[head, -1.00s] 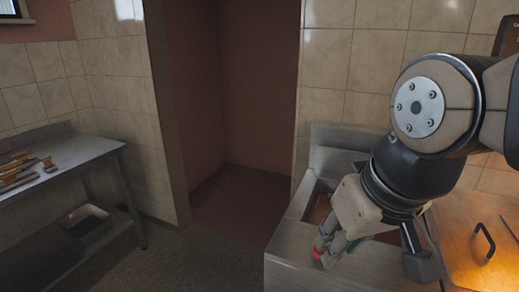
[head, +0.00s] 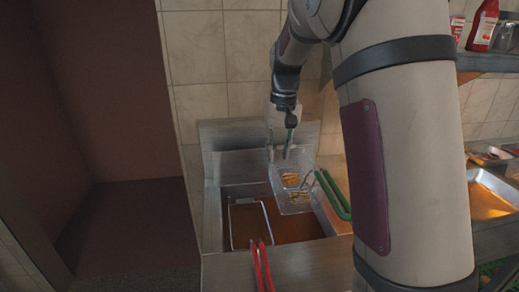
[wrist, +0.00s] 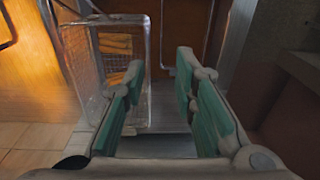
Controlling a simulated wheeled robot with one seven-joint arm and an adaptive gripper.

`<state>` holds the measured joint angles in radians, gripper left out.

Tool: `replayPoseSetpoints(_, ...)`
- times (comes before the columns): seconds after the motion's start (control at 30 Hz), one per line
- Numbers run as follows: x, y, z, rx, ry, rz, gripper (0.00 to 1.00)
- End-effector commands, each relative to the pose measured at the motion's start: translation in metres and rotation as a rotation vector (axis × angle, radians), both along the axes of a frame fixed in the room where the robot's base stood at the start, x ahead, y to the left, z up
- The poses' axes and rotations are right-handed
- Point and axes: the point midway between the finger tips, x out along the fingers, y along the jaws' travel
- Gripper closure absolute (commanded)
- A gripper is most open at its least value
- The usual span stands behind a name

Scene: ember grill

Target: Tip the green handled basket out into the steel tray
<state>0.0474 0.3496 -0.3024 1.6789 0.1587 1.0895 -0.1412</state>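The green handled basket (head: 303,207) is wire mesh with golden food pieces inside. In the head view it sits tilted at the right side of the fryer, its green handle (head: 334,194) toward the front right. My gripper (head: 286,148) is at its back edge, pointing down. In the wrist view the basket (wrist: 122,75) is left of centre, partly behind the left finger. The two green-padded fingers of my gripper (wrist: 160,105) are apart with nothing visible between them. Whether a finger touches the mesh cannot be told. The steel tray (head: 507,187) is at the right edge, partly cut off.
A second basket with a red handle (head: 263,266) sits in the fryer's (head: 215,216) left part, over brown oil. My arm hides much between the fryer and the tray. Sauce bottles (head: 483,25) stand on a shelf at upper right. A dark doorway is left.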

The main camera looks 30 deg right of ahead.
Motion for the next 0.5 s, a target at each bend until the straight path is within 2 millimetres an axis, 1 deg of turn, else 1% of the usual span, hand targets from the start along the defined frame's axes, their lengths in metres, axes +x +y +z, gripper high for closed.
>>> replayPoseSetpoints(0.03,0.007,-0.007,-0.009,-0.006,0.016,-0.007,0.74)
replayPoseSetpoints(0.2,0.023,-0.021,-0.027,-0.018,0.046,-0.018,0.74)
replayPoseSetpoints(0.37,0.027,-0.026,-0.036,-0.022,0.055,-0.02,0.74)
replayPoseSetpoints(0.5,0.027,-0.025,-0.049,-0.021,0.057,-0.02,0.74)
